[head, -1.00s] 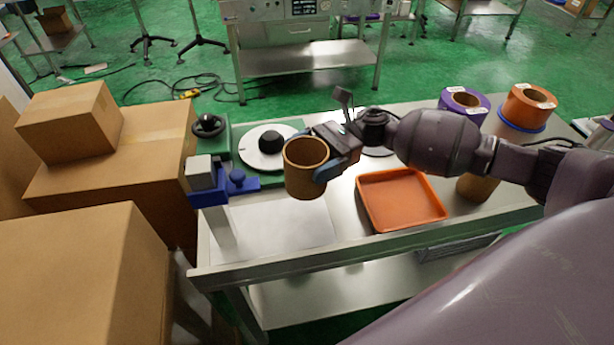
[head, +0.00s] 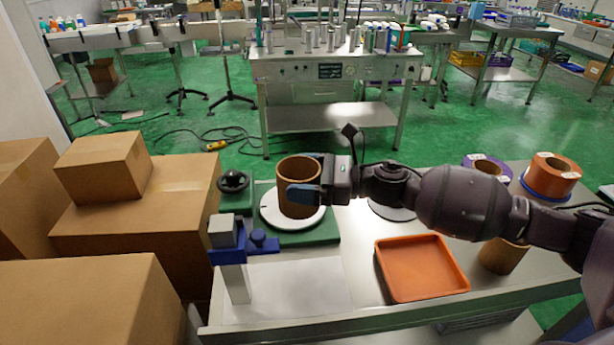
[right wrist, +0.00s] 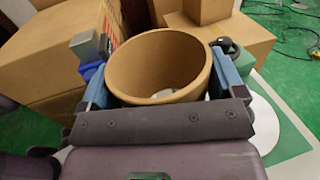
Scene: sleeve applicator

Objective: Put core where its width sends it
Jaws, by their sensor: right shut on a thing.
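A brown cardboard core (head: 298,172), a short wide tube, is held upright in my right gripper (head: 303,194). In the right wrist view the two blue fingers of this gripper (right wrist: 165,98) press on opposite sides of the core (right wrist: 150,60), whose open top faces up. In the head view the core overlaps a white disc (head: 272,215) on a green base (head: 318,236) and hides its black hub. I cannot tell whether the core touches the disc. In the right wrist view the disc (right wrist: 275,125) shows to the right of the core. My left gripper is not in view.
An orange tray (head: 455,278) and another brown core (head: 505,257) are on the right. Purple (head: 485,165) and orange (head: 553,175) rolls stand behind. A blue fixture with a grey block (head: 223,232) and a black handwheel (head: 233,182) are left. Cardboard boxes (head: 130,225) fill the far left.

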